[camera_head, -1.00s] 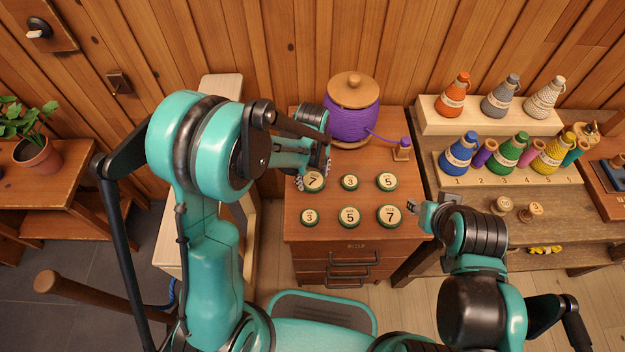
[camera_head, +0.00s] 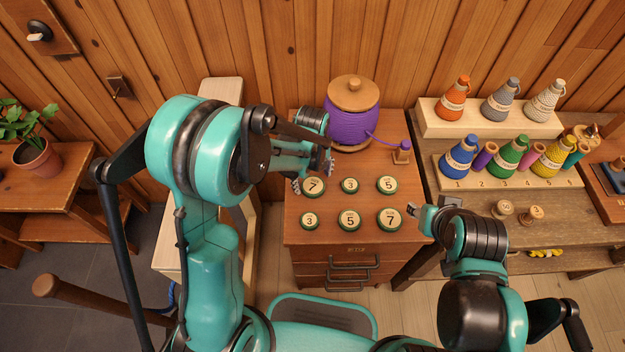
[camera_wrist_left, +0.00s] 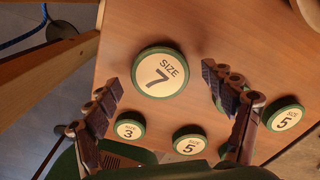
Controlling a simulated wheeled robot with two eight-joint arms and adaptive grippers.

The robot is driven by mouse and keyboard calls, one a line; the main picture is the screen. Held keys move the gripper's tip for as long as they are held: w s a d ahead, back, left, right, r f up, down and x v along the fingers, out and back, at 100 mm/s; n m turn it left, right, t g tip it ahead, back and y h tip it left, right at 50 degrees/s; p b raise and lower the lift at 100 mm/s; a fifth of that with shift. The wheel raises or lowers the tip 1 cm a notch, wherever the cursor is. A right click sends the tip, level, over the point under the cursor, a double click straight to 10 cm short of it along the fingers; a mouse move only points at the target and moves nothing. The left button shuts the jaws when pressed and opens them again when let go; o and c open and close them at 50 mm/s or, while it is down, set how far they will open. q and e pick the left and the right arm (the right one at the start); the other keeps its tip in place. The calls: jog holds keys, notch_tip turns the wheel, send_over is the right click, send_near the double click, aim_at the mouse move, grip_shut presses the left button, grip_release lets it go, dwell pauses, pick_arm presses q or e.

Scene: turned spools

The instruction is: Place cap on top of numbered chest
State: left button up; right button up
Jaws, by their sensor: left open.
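Several round green-rimmed caps with cream numbered faces lie on the top of a brown wooden chest (camera_head: 365,233) with drawers. A size 7 cap (camera_head: 314,187) is at the back left of this group. In the left wrist view the same cap (camera_wrist_left: 160,72) lies flat between and beyond the spread fingers, not held. My left gripper (camera_head: 312,177) is open and empty at this cap's left and rear side. In its wrist view the left gripper (camera_wrist_left: 160,78) frames the cap. My right gripper (camera_head: 424,209) is just off the chest's right edge; its fingers are too small to judge.
A purple spool (camera_head: 352,125) with a wooden top stands at the chest's back, its thread running to a small post (camera_head: 402,151). Coloured cones (camera_head: 461,157) stand on racks on the right table. Two small wooden spools (camera_head: 503,210) stand in front.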

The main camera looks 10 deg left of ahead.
aim_at(312, 184)
pick_arm(q)
notch_tip(312, 184, up, 10)
jog(key=p, duration=0.3)
jog(key=s+a+r+n+t, duration=0.3)
jog(key=s+n, duration=0.4)
jog(key=n, duration=0.6)
jog(key=s+a+r+n+t, duration=0.4)
jog(key=s+r+n, duration=0.3)
jog(key=n, duration=0.7)
jog(key=shift+a+r, duration=0.5)
jog(key=shift+r, duration=0.1)
